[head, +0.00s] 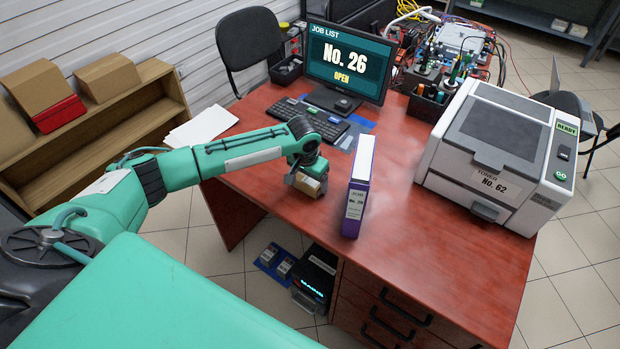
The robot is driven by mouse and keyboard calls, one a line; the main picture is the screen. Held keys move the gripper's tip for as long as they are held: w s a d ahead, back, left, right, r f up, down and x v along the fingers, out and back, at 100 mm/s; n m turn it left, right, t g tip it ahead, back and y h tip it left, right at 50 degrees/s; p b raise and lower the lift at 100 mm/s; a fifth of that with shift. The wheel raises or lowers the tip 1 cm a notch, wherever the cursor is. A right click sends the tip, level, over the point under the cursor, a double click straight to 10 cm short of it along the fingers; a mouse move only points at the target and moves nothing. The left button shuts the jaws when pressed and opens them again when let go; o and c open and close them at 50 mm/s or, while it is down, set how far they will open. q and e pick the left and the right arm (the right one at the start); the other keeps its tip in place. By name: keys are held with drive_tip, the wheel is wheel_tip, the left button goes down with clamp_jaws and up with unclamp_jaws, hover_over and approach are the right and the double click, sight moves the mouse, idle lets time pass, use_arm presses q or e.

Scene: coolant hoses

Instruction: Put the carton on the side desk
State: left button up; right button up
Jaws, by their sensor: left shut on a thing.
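A small brown carton (307,186) is in my left gripper (308,176), which is shut on it. The jaws hide part of the carton. It is over the near left part of a red-brown desk (430,255), left of a purple binder. I cannot tell whether the carton touches the desk top. My left arm reaches in from the left. My right gripper is not in view.
The upright purple binder (352,215) stands close right of the carton. A keyboard (311,118) and monitor (345,62) are behind; a large printer (500,150) stands right. White papers (203,127) lie at the left. The desk is clear between binder and printer.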

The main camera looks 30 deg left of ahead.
sight(307, 181)
use_arm(q)
drive_tip(key=shift+f, duration=0.1)
drive_tip(key=o, duration=1)
wheel_tip(307, 181, up, 12)
drive_tip(key=s, duration=0.1)
drive_tip(key=shift+s+b, duration=0.35)
drive_tip(key=shift+b, duration=0.05)
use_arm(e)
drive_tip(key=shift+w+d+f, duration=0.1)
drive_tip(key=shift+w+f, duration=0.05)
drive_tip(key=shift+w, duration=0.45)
use_arm(q)
drive_tip(key=shift+a, duration=0.1)
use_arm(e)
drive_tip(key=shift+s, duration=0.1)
